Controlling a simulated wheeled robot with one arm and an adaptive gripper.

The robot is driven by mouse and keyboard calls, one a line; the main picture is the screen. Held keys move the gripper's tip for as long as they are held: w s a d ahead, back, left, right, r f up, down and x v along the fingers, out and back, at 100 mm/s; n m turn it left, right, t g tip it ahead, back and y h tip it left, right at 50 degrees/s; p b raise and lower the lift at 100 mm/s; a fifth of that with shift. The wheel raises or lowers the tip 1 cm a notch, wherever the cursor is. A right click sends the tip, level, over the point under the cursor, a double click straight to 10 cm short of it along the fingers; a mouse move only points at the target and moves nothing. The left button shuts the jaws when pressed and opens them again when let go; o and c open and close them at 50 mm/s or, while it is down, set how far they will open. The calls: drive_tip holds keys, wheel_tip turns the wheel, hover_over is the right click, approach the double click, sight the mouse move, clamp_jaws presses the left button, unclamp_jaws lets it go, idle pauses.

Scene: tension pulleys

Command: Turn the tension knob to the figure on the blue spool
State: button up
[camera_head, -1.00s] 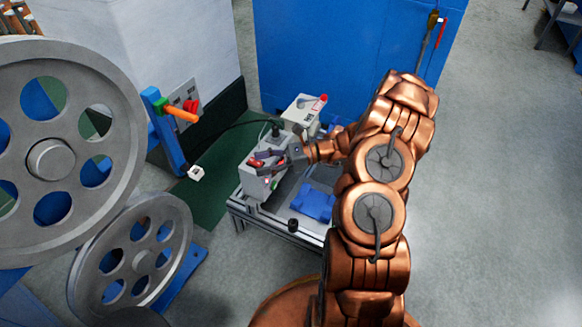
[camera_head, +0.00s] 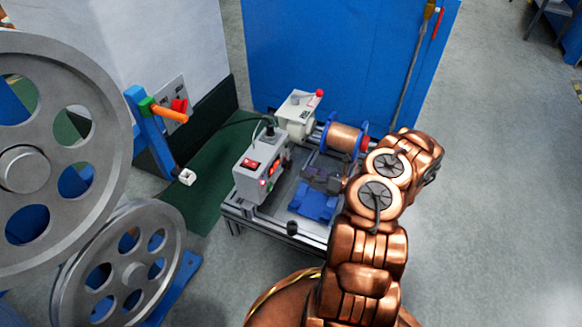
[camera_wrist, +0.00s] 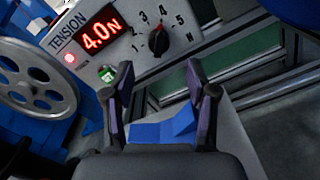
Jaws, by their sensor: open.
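The red display (camera_wrist: 100,35) reads 4.0 N. The grey control box (camera_head: 259,172) stands on the bench in the head view. The blue spool (camera_head: 362,146), wound with copper wire, is behind it to the right; no figure is readable on it. My gripper (camera_wrist: 160,80) is open and empty, its fingertips apart from the knob and below it. In the head view my gripper (camera_head: 324,178) is right of the box.
A blue block (camera_head: 316,203) lies on the bench near my gripper. A grey motor box (camera_head: 298,112) with a red-tipped lever stands behind. Large grey pulleys (camera_head: 60,150) fill the left.

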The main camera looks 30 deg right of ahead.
sight(291, 165)
drive_tip(key=shift+b+x, duration=1)
drive_tip(key=shift+x, duration=2.5)
drive_tip(key=shift+s, duration=0.1)
clamp_jaws()
